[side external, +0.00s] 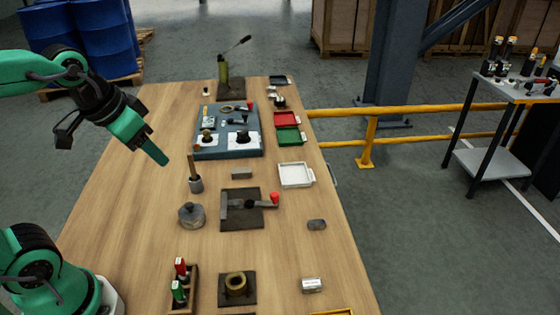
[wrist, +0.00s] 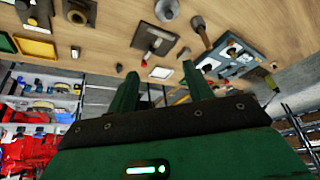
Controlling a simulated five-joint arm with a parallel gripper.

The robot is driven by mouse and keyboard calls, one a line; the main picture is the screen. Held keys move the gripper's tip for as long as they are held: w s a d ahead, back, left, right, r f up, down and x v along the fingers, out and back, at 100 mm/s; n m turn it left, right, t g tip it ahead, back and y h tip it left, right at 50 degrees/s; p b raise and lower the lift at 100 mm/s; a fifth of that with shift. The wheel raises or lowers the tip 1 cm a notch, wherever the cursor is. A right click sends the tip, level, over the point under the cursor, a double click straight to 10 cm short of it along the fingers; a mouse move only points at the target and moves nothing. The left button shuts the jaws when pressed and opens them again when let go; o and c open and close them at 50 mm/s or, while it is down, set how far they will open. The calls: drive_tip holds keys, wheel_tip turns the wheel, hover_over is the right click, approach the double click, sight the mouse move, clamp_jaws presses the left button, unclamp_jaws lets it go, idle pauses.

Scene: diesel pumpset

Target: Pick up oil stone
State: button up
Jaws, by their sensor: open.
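A small grey rectangular block (side external: 242,174), which looks like the oil stone, lies flat on the wooden bench between the blue-grey board and the dark lever plate. It also shows small in the wrist view (wrist: 183,53). A darker grey rounded block (side external: 316,224) lies near the bench's right edge, so I cannot be fully sure which is the stone. My gripper (side external: 157,152) is high above the bench's left part, left of both blocks and well apart from them. In the wrist view my gripper (wrist: 157,88) has its green fingers spread, with nothing held.
The bench's left part is clear.

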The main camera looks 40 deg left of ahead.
drive_tip(key=w+a+m+g, duration=0.1)
drive_tip(key=w+m+g, duration=0.1)
drive_tip(key=w, duration=0.7)
drive_tip(key=m+g, duration=0.3)
drive_tip(key=m, duration=0.3)
approach(240, 170)
drive_tip(key=shift+s, duration=0.15)
drive_tip(key=shift+w+f, duration=0.25)
drive_tip(key=shift+f, duration=0.25)
drive_tip(key=shift+s+f, duration=0.15)
drive_tip(key=shift+f, duration=3.75)
clamp_jaws()
